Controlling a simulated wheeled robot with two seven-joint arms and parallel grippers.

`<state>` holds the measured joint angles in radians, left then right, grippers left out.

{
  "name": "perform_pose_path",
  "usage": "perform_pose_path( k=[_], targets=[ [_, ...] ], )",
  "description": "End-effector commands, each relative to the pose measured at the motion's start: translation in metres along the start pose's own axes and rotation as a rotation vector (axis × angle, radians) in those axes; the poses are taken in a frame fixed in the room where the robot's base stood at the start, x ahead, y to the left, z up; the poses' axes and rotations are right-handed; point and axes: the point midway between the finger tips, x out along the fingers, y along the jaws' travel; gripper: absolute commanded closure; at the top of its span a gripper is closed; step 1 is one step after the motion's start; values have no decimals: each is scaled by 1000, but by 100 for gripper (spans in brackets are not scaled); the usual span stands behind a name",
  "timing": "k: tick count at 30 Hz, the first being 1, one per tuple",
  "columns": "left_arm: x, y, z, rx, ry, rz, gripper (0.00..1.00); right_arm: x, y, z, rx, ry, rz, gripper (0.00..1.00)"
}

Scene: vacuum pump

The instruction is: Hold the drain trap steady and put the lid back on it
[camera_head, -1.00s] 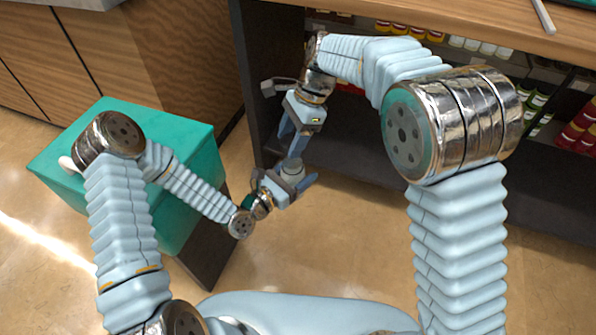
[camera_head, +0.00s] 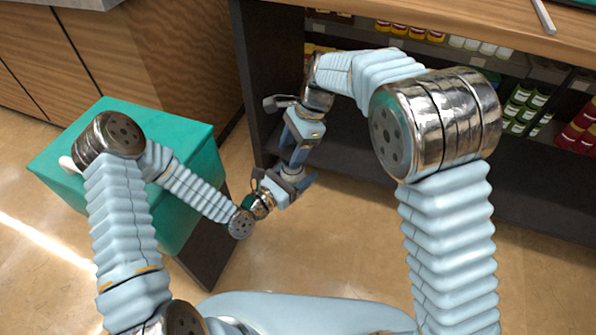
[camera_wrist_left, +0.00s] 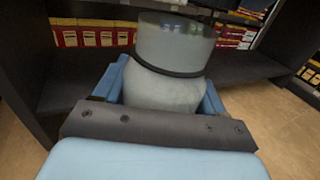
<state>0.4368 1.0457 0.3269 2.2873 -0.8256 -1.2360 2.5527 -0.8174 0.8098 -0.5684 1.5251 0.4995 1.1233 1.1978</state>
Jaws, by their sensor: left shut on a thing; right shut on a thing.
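The drain trap (camera_head: 293,173) is a small pale grey vessel, low in the middle of the head view. In the left wrist view its rounded body (camera_wrist_left: 163,88) has a dark band around it and a lighter upper section. My left gripper (camera_head: 288,181) is shut on the trap, with blue fingers on either side of it. My right gripper (camera_head: 298,158) comes down from above, shut, with its fingers close over the trap's top. The lid is mostly hidden between the right fingers. I cannot tell whether it touches the trap.
A dark shelf unit (camera_head: 370,150) with several jars and bottles stands behind the grippers, under a wooden counter (camera_head: 460,25). A teal-topped box (camera_head: 110,118) stands at left beneath my left arm. The floor (camera_head: 350,240) in front is clear.

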Motion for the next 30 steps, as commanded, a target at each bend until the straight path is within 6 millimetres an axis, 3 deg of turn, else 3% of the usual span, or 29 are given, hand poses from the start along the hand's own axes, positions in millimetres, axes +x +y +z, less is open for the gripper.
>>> perform_pose_path(
  k=[19, 30],
  targets=[
    [0, 0, 0, 0, -1, 0, 85, -2, 0, 2, 3, -1, 9, 77],
    [0, 0, 0, 0, -1, 0, 85, 14, 0, -4, 4, 0, 10, 77]
  ],
)
